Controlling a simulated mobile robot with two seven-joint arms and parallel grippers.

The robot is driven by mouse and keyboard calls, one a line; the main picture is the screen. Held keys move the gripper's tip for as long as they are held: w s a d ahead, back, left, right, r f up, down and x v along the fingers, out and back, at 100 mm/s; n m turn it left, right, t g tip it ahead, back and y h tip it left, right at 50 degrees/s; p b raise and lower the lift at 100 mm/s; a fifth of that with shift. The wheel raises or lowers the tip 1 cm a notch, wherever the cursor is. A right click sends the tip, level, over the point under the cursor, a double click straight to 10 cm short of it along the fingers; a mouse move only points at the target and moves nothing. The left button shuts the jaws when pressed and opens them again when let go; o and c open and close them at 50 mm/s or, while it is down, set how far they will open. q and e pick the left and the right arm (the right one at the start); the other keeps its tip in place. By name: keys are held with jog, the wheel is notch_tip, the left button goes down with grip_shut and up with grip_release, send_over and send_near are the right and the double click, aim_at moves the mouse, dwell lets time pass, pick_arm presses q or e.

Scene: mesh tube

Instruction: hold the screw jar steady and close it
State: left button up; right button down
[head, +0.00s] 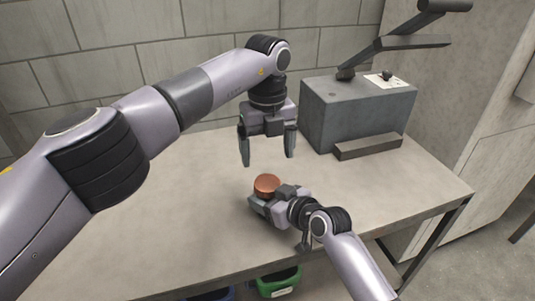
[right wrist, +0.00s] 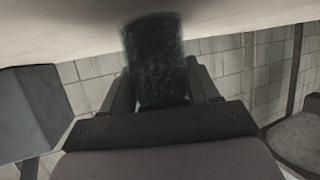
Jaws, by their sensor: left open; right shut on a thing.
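The screw jar shows in the right wrist view as a dark green, glassy cylinder (right wrist: 158,60) between my right gripper's fingers. In the head view a round copper-coloured lid (head: 267,184) sits at the top of the jar's place, and the jar body is mostly hidden there. I cannot tell how tightly the lid sits. My right gripper (head: 270,197) is shut on the jar, low over the table. My left gripper (head: 268,159) is open and empty, fingers pointing down, above and slightly behind the lid, apart from it.
The table (head: 150,225) is bare around the jar. A grey box-shaped machine (head: 345,115) with a raised lever arm stands at the back right. A green bin (head: 278,282) is below the front edge. A tiled wall (head: 120,60) rises behind.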

aim_at(267, 182)
pick_arm(q)
jog(key=shift+f, duration=4)
jog(key=c, duration=1.1)
jog(key=shift+m, duration=1.6)
jog(key=shift+c, duration=0.2)
jog(key=o, duration=1.2)
